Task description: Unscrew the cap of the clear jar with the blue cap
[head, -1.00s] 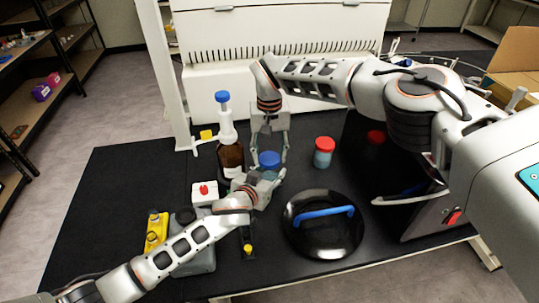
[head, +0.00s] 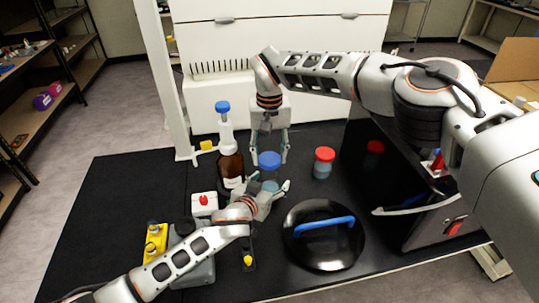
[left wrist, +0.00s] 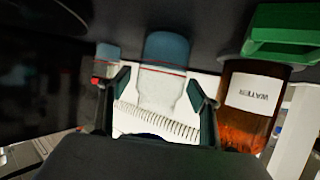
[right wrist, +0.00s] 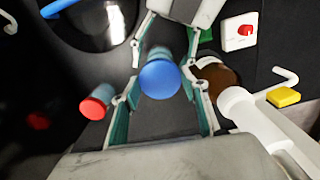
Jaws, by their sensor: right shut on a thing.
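The clear jar (head: 269,176) with blue-tinted contents has its blue cap (head: 269,159) on top. In the right wrist view the blue cap (right wrist: 160,79) lies between the fingers of my right gripper (right wrist: 161,98). In the head view my right gripper (head: 268,158) comes from above and is shut on the cap. My left gripper (head: 266,189) is lower, its fingers on either side of the jar body. In the left wrist view the jar (left wrist: 163,55) shows upside down between spread fingers, with a gap beside it. Whether the jar touches the bench cannot be told.
A brown bottle (head: 231,166) stands close at left, and a red-capped jar (head: 323,163) at right. A black round lid with a blue handle (head: 324,222) lies in front. A red-button box (head: 204,203) and yellow device (head: 155,242) are left. The far-left bench is clear.

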